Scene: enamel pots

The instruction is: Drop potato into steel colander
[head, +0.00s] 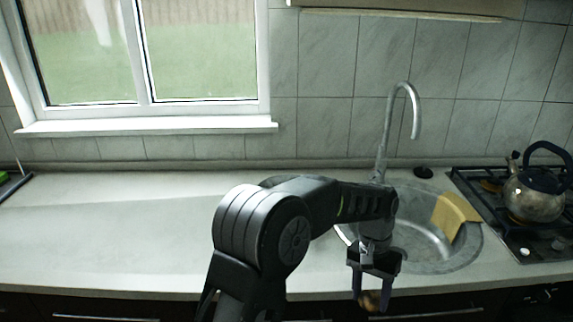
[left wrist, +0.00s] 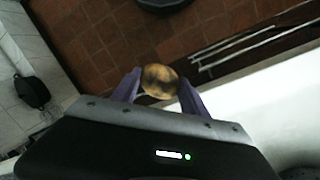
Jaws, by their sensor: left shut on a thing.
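My left gripper (head: 372,290) is shut on a brownish potato (head: 370,301), in front of the counter's front edge below the sink. In the left wrist view the potato (left wrist: 160,80) sits between the two fingertips, above a brown tiled floor. No steel colander can be made out in either view. My right gripper is not in view.
The round sink (head: 425,262) has a tall faucet (head: 413,112) and a yellow cloth (head: 452,214) on its rim. A kettle (head: 535,198) stands on the stove at right. The counter (head: 110,235) at left is clear. A dark rounded object (left wrist: 163,4) is cut off at the wrist view's top.

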